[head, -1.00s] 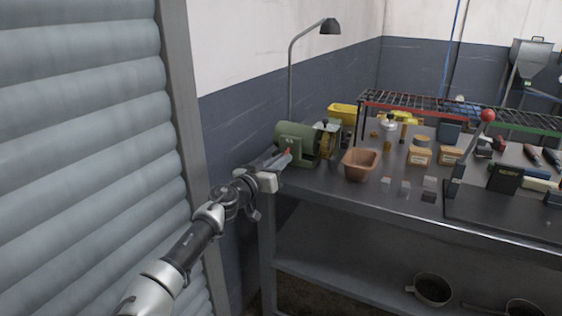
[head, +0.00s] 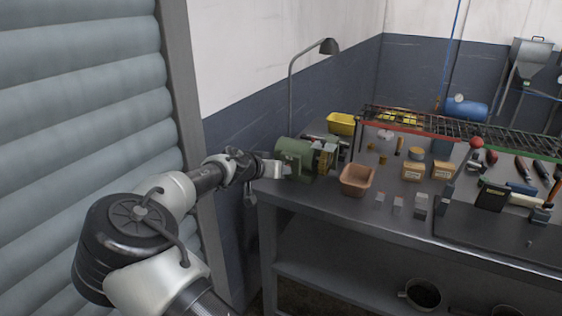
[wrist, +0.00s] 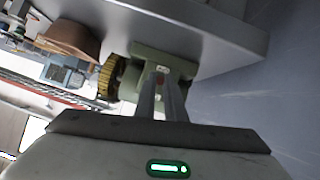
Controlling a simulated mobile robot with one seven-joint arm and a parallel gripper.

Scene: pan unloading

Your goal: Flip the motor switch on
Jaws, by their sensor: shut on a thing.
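The green motor (head: 295,152) stands on the bench's left end, with a brass-coloured gear on its right side. In the wrist view the motor (wrist: 163,58) fills the space just beyond my fingers. My gripper (head: 286,171) reaches the motor's near face from the left. In the wrist view my gripper (wrist: 163,86) has its two fingers close together, shut on the switch. The fingers hide most of the switch, so I cannot tell its position.
A terracotta-coloured tray (head: 356,180) stands right of the motor. A yellow bin (head: 341,123) and a desk lamp (head: 329,46) are behind it. Small blocks, boxes and tools crowd the bench (head: 330,207) to the right. A ribbed shutter (head: 85,120) is close on the left.

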